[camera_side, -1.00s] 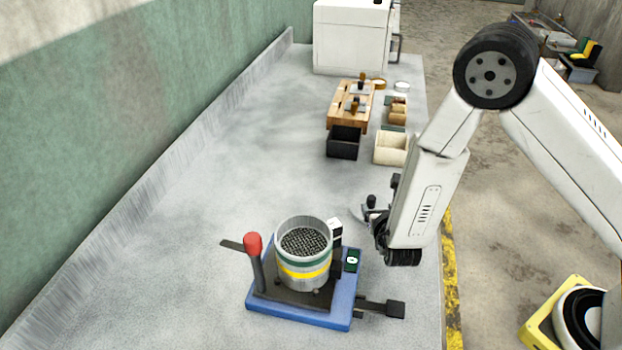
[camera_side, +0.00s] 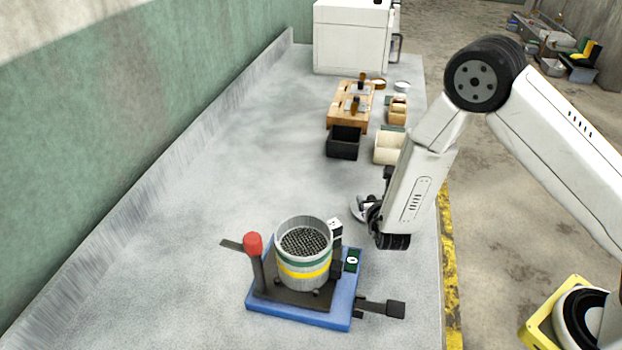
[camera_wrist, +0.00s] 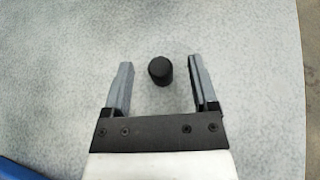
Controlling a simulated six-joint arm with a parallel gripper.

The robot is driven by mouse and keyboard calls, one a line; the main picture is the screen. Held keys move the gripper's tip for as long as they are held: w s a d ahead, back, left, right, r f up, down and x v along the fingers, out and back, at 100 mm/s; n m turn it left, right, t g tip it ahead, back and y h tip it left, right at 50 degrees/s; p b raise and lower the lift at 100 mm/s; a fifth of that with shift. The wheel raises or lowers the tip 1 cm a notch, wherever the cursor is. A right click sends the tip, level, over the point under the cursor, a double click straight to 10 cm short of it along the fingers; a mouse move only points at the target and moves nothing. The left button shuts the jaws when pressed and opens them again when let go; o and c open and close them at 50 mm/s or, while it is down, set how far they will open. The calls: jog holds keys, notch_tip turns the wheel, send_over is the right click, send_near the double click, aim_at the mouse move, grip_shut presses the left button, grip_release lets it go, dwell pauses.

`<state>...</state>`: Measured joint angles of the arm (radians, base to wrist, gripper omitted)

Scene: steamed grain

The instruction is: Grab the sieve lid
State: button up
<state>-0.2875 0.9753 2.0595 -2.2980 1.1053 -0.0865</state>
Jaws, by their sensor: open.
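The sieve lid is partly hidden; a pale grey edge with dark parts shows at my gripper (camera_side: 371,208) in the side view. In the wrist view a black upright knob (camera_wrist: 160,71), which looks like the lid's handle, stands between the two grey fingers of my gripper (camera_wrist: 161,62). The fingers are open, one on each side of the knob, with a gap on both sides. The lid's disc does not stand out from the grey speckled surface there. The sieve pot (camera_side: 303,257), a metal cylinder with green and yellow bands, is open and holds dark grain.
The pot stands on a blue base (camera_side: 262,304) with a red-knobbed lever (camera_side: 253,243), left of my gripper. A black bin (camera_side: 343,143), a cream bin (camera_side: 387,148), a wooden rack (camera_side: 338,121) and a white machine (camera_side: 347,40) stand farther back. The left side of the bench (camera_side: 180,240) is clear.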

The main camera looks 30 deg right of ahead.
grip_shut()
dwell(0.3)
jog(key=shift+r, duration=0.2)
notch_tip(320, 180, up, 10)
jog(key=shift+f, duration=0.15)
dwell(0.8)
dwell(0.5)
